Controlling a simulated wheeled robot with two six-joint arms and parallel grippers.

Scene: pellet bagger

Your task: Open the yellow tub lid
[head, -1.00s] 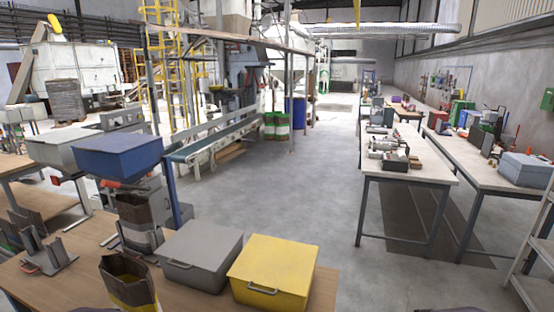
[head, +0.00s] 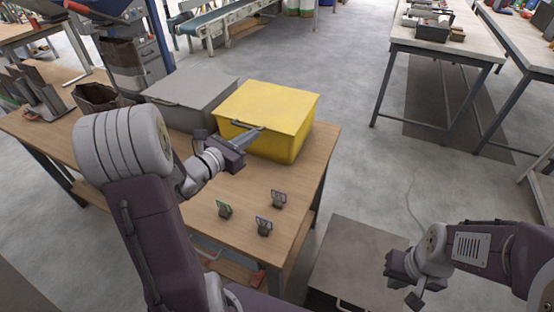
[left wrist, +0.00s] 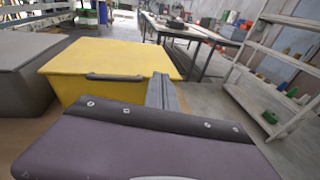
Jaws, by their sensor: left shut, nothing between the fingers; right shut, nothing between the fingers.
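The yellow tub (head: 285,148) stands on the wooden table, its yellow lid (head: 266,104) lying closed on top. A dark handle (head: 235,126) runs along the lid's near edge; the lid (left wrist: 105,59) and handle (left wrist: 115,77) also show in the left wrist view. My left gripper (head: 252,135) is shut and empty, its fingers in front of the tub's near side, close to the handle's right end. I cannot tell whether they touch. The fingers also show in the left wrist view (left wrist: 162,92). My right gripper (head: 401,278) is at the lower right, away from the tub, shut and empty.
A grey tub (head: 190,98) with a lid stands left of the yellow one. Several small card holders (head: 264,226) stand on the wooden table (head: 185,230) in front. A dark open bag (head: 100,97) is further left. A grey box (head: 360,262) is below right of the table.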

